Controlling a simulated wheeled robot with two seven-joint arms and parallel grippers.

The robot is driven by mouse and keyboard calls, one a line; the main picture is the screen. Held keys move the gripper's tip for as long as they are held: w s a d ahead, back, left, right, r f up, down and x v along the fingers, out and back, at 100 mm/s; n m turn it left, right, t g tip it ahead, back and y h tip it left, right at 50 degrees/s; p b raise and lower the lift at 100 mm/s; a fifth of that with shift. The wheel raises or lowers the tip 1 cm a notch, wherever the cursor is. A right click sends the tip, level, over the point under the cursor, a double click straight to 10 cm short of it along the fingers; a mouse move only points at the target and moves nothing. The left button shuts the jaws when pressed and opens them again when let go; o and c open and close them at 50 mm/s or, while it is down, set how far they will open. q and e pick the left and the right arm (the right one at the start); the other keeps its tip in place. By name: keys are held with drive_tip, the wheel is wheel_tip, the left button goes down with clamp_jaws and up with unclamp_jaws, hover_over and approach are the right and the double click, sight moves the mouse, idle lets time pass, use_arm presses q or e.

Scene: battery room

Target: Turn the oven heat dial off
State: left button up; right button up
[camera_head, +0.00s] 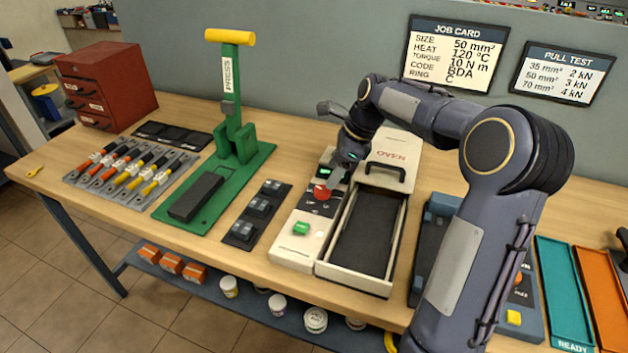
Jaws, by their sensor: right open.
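The oven (289,243) is a cream unit on the workbench with a control panel on its left side and a drawer pulled open toward the front. On the panel is a red heat dial (321,193), with a small green display (324,171) behind it and a green button (301,228) nearer the front. My right gripper (331,182) points down at the panel, open, with its fingertips close to the dial. I cannot tell whether they touch it. The dial's pointer setting is too small to read. My left gripper is not in view.
The open drawer tray (363,234) is dark and looks empty. A green press (236,140) and a cable rack (135,168) stand to the left. A blue-grey device, a teal tray (562,300) and an orange tray (606,290) lie right of my arm. A job card (455,55) hangs behind.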

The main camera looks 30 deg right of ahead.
sight(322, 189)
drive_tip(key=x, duration=0.6)
